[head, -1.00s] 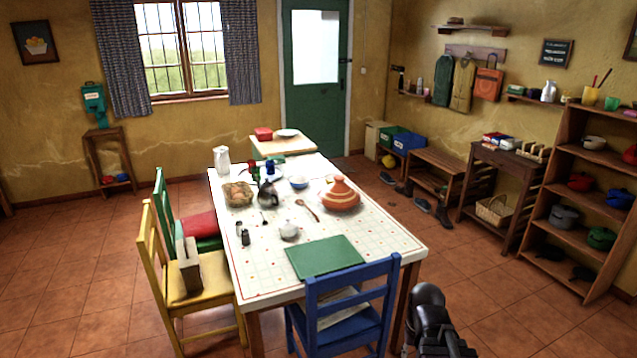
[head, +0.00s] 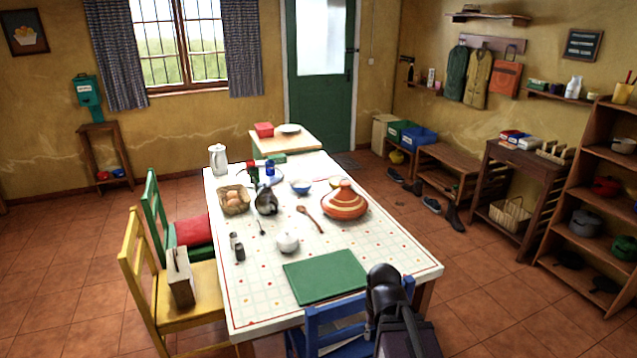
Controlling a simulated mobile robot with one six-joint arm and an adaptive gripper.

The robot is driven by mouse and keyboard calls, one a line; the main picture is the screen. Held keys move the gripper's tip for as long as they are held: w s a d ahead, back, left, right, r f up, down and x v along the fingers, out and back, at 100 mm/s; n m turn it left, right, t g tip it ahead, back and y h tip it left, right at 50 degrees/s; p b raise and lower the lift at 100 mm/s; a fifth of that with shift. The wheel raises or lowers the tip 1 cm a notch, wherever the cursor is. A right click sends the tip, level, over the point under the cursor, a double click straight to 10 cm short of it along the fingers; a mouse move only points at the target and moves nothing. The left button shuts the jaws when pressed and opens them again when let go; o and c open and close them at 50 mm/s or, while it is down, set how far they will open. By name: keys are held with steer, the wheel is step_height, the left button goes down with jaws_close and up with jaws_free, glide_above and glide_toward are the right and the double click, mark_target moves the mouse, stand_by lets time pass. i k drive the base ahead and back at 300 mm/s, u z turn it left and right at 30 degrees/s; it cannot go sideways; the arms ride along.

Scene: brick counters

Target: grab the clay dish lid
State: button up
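The clay dish lid (head: 345,198) is an orange-red cone with pale bands and a small knob on top. It sits on the clay dish on the right side of the white checked table (head: 395,255). The dish base under it is hard to tell apart from the lid at this size. A dark part of my arm rises at the bottom, right of centre, in front of the table's near edge. It is well short of the lid. I cannot make out my gripper's fingers in this view.
A green mat (head: 325,277) lies near the table's front edge. A blue chair (head: 322,325) blocks the near side. Floor is free to the table's right.

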mark_target(344, 201)
steer(key=u, duration=0.1)
steer(key=i, duration=1)
